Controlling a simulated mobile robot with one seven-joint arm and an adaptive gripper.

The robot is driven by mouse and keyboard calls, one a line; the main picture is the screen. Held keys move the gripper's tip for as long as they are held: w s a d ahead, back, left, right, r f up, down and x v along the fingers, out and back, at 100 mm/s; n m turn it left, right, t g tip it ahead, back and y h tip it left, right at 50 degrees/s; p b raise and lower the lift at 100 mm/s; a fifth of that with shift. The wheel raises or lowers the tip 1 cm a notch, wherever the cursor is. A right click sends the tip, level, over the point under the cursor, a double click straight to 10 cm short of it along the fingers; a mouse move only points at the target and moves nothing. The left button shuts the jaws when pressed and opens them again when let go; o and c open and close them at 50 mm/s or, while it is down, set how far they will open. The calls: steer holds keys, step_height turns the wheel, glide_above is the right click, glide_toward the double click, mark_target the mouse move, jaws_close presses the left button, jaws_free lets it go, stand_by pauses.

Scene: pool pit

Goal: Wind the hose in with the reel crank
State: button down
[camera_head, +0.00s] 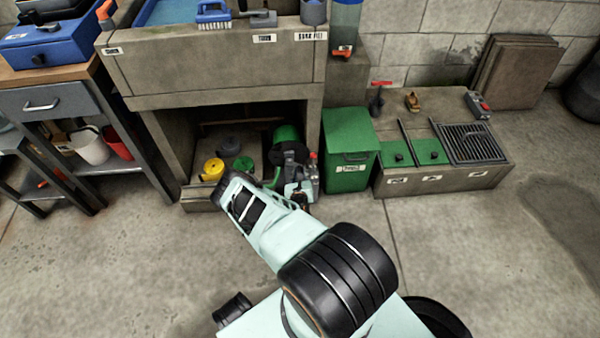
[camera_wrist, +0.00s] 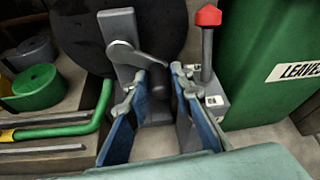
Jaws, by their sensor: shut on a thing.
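The hose reel (camera_head: 287,133) sits in the bay under the stone counter in the head view, with a green drum and a dark disc. In the wrist view the black disc (camera_wrist: 80,28) fills the top behind a grey crank (camera_wrist: 122,52). The crank's arm bends right, towards a dark grip between my fingers. My gripper (camera_wrist: 158,82) has its blue-padded fingers either side of that grip and is shut on it; the pads hide part of it. My gripper also shows in the head view (camera_head: 299,188). The green hose (camera_wrist: 97,115) bends down and left beside the reel.
A red-knobbed lever (camera_wrist: 208,40) stands close right of my fingers. The green leaves bin (camera_head: 348,150) is just beyond it. Yellow (camera_head: 213,168) and green (camera_wrist: 38,88) round pieces lie left in the bay. Open floor lies in front.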

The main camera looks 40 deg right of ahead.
mark_target(299, 169)
steer(key=c, duration=1.8)
jaws_free()
steer(key=shift+w+r, duration=0.2)
steer(key=shift+r, duration=0.05)
steer(key=shift+s+f, duration=0.1)
steer(key=r, duration=0.9)
steer(key=shift+w+r, duration=0.25)
steer(key=shift+r, duration=0.15)
steer(key=shift+s+r, duration=0.15)
steer(key=shift+r, duration=0.1)
